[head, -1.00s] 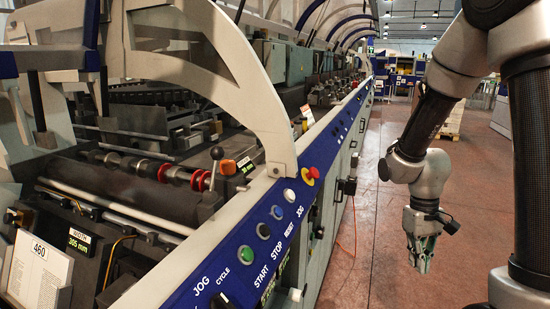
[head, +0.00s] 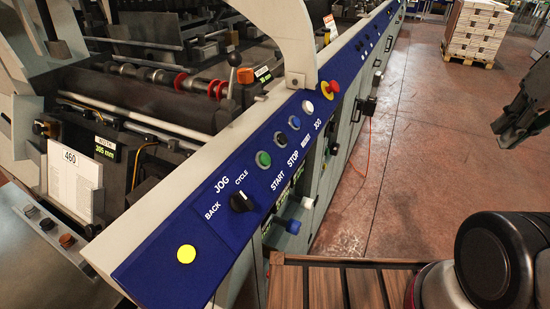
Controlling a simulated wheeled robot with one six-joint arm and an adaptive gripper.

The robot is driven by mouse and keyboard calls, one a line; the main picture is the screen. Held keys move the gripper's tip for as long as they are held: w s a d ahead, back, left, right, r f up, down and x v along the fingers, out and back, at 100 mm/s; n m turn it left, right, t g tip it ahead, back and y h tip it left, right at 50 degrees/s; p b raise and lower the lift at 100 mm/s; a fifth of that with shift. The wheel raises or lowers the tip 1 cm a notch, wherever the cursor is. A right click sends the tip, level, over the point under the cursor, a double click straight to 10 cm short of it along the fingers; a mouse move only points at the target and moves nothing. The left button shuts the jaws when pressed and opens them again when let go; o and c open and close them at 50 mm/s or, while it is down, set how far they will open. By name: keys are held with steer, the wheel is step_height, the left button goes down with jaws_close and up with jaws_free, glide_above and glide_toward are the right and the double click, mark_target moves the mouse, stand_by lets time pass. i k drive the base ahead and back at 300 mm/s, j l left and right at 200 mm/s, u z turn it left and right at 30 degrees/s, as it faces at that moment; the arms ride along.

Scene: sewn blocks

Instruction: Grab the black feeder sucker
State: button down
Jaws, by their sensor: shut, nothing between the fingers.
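I cannot make out a black feeder sucker for certain in the head view. The machine (head: 190,235) runs from the lower left to the upper middle, with dark rollers, shafts and red rings (head: 181,81) inside it. Several small dark parts sit at its left side, too small to identify.
The blue control panel carries a yellow button (head: 186,254), a black rotary knob (head: 241,201) and a red stop button (head: 331,87). A slatted brown deck (head: 345,287) is at the bottom. Reddish floor (head: 420,150) is open to the right. A loaded pallet (head: 478,30) stands far off.

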mark_target(47, 225)
steer(key=l+u, duration=0.25)
steer(key=u, duration=1.15)
steer(key=i+j+u, duration=0.1)
steer(key=u, duration=0.6)
steer(key=j+z, duration=0.1)
steer(key=j, duration=0.55)
steer(key=k+j+z, duration=0.15)
steer(key=j, duration=0.55)
steer(key=i+j+z, duration=0.2)
steer(key=j, duration=0.2)
steer(key=j+z, duration=0.2)
steer(key=j, duration=0.25)
steer(key=i+j+z, duration=0.2)
steer(key=j, duration=0.25)
steer(key=i+j+z, duration=0.3)
steer(key=j, duration=0.3)
steer(key=i+j+z, duration=0.1)
steer(key=j, duration=0.25)
steer(key=i+j+z, duration=0.25)
steer(key=j, duration=0.3)
steer(key=i+j, duration=0.15)
steer(key=j, duration=0.2)
steer(key=i+j+z, duration=0.15)
steer(key=j, duration=0.65)
steer(key=i+z, duration=0.05)
